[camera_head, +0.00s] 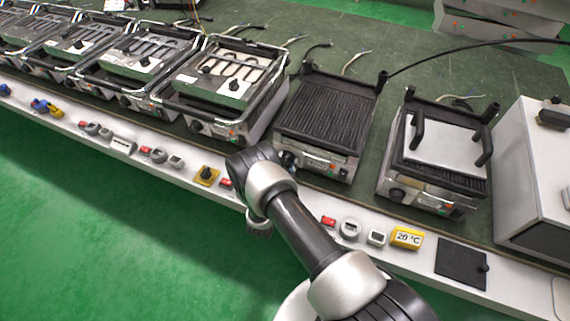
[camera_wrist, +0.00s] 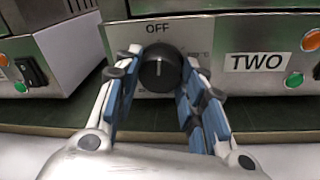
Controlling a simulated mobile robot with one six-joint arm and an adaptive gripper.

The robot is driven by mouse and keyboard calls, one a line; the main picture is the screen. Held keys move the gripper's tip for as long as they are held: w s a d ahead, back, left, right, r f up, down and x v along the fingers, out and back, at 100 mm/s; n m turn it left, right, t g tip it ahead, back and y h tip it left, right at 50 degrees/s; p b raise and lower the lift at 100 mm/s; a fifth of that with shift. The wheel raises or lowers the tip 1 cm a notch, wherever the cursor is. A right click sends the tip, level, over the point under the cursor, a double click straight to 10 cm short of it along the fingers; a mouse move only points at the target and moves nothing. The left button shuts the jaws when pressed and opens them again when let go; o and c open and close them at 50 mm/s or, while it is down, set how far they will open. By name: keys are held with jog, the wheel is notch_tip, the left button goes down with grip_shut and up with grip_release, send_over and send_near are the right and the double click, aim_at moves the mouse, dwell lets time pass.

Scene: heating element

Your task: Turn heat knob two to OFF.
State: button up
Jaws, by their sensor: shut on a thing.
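Heat knob two (camera_wrist: 160,68) is a round black knob on a steel front panel in the wrist view. The word OFF is printed above it and a label reading TWO (camera_wrist: 256,62) is to its right. The short white mark on the knob stands about upright, toward OFF. My gripper (camera_wrist: 160,76) has its blue-padded fingers on either side of the knob and is shut on it. In the head view my arm reaches the front left of a ribbed grill (camera_head: 325,115) and hides most of the knob and my gripper.
An orange light (camera_wrist: 311,40) and a green button (camera_wrist: 294,80) are right of the label. A neighbouring unit with a black switch (camera_wrist: 32,72) is at left. Other grills (camera_head: 440,150) line the green bench. Small controls and a yellow 20 °C display (camera_head: 407,238) sit along the white front ledge.

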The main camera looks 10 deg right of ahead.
jog(key=shift+n, duration=0.6)
jog(key=o, duration=1.1)
jog(key=shift+c, duration=0.2)
jog(key=v, duration=1.2)
jog(key=shift+r, duration=0.1)
